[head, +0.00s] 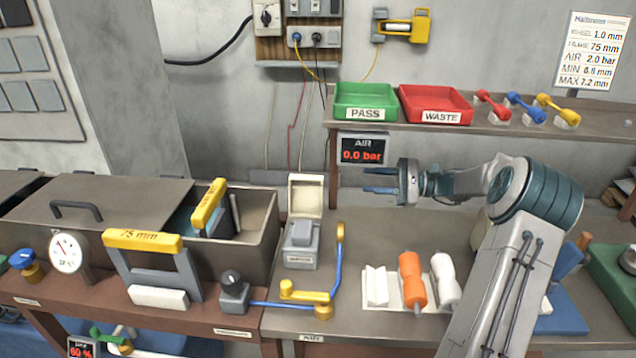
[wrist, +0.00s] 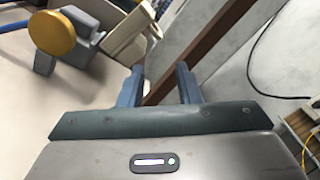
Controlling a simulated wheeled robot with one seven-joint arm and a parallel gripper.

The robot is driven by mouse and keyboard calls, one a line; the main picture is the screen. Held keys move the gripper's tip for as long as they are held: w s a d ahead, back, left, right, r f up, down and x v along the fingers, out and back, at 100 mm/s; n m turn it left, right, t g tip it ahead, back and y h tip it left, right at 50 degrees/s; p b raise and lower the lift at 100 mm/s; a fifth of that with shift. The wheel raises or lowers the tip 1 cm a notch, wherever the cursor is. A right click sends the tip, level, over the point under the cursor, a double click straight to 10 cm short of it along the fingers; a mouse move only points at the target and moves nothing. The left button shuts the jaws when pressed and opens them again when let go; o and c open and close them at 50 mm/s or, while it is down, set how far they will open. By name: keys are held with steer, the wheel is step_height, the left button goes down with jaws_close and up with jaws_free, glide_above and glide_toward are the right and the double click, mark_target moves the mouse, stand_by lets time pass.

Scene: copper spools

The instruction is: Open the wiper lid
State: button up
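A small grey box (head: 300,258) with a label too small to read surely stands on the table, left of my gripper. It seems to be the wiper. A cream, box-shaped lid (head: 306,196) stands upright at its back, raised off the grey block. In the wrist view cream and grey parts (wrist: 126,35), probably the same unit, show beyond the fingers at the top. My gripper (head: 378,181) is in the air right of the lid, fingers pointing left. Its fingers (wrist: 159,88) are apart with nothing between them, and it touches nothing.
A blue lever with yellow ends (head: 341,255) stands right of the box. An orange spool (head: 411,280) and white pieces are nearer the front. A shelf (head: 480,130) with a green tray (head: 365,97) and red tray (head: 436,102) is behind.

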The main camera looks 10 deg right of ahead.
mark_target(319, 177)
steer(key=p+x, duration=0.1)
steer(key=x, duration=1.2)
steer(key=shift+w+a, duration=0.15)
steer(key=shift+a, duration=0.15)
steer(key=shift+c, duration=0.3)
